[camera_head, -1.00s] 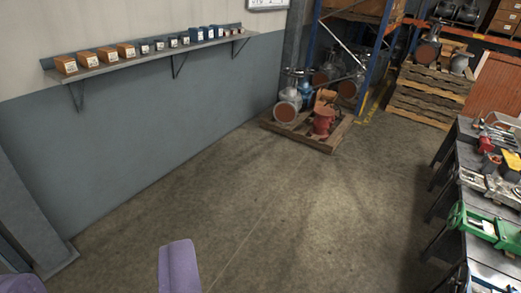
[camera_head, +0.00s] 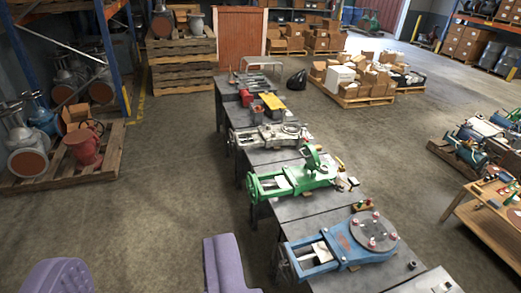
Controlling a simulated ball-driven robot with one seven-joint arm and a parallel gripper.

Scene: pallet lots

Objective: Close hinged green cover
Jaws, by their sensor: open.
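A green valve body (camera_head: 285,183) lies on the long dark workbench (camera_head: 262,213), near the middle of the view. Its round green hinged cover (camera_head: 311,158) stands raised at the right end of the body, tilted up from it. My gripper (camera_head: 145,272) shows as two purple fingers at the bottom left, wide apart with nothing between them. It is well short of the bench, to the left of and nearer than the green valve. Nothing blocks the view of the cover.
A blue valve (camera_head: 340,247) with a round grey plate lies nearer on the bench, a grey one (camera_head: 270,136) farther. A pallet of valves (camera_head: 65,170) stands at left and a wooden table (camera_head: 485,225) at right. Floor (camera_head: 170,215) between pallet and bench is clear.

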